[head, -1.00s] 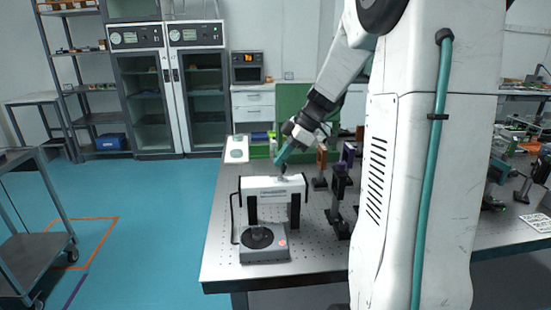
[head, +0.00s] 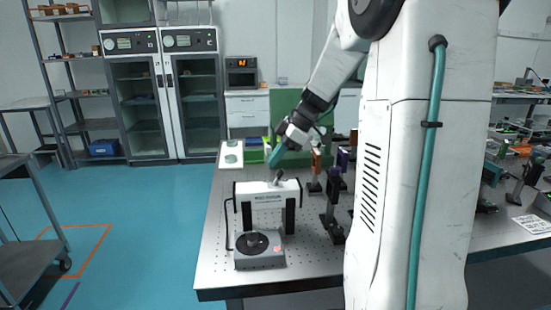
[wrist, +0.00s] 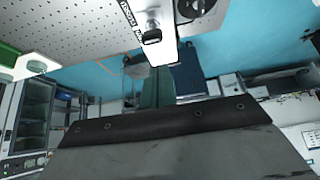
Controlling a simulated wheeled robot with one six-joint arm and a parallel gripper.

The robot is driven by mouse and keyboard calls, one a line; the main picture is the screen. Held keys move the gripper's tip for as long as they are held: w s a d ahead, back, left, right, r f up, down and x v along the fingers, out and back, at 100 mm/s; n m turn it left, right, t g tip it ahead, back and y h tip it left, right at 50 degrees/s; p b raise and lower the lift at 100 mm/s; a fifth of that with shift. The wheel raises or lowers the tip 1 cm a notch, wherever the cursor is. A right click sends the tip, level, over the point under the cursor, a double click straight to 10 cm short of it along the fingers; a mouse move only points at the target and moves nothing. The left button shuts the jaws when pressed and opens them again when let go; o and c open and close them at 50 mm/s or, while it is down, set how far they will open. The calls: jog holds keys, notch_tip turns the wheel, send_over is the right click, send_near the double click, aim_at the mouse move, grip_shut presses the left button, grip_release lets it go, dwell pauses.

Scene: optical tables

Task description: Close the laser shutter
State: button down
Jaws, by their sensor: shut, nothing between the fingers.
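The laser shutter is a white box-like housing (head: 262,197) on dark posts, standing on the perforated optical table (head: 215,255). A small lever (head: 278,179) stands on its top, tilted to the right in the head view. In the wrist view the housing (wrist: 160,12) is at the top, with the lever (wrist: 152,36) showing dark-tipped on it. My gripper (head: 271,163), with teal fingers, is shut and empty, just above and left of the lever and seemingly apart from it. The fingertips (wrist: 165,80) also show in the wrist view, below the lever.
A grey unit with a black round knob (head: 257,243) sits in front of the housing. Dark post mounts (head: 333,205) stand close to the right. A white plate (head: 231,154) lies at the table's far left corner. A cart (head: 30,220) stands on the floor at left.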

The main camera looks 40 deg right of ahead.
jog(key=w+a+r, duration=0.2)
jog(key=a, duration=0.1)
jog(key=s+d+r, duration=0.4)
jog(key=d+r, duration=0.2)
jog(key=shift+s+d+r, duration=0.15)
jog(key=shift+d+r, duration=0.1)
dwell(0.4)
jog(key=s+a+f+m+g+h, duration=0.1)
jog(key=s+a+f+m, duration=0.3)
jog(key=s+a, duration=0.7)
jog(key=s+a+f+m+g+h, duration=0.1)
jog(key=s+a+f+m+h, duration=0.3)
jog(key=s+a+m, duration=0.3)
jog(key=s+a, duration=0.3)
jog(key=a, duration=0.3)
jog(key=shift+s+a, duration=0.25)
jog(key=shift+s, duration=0.15)
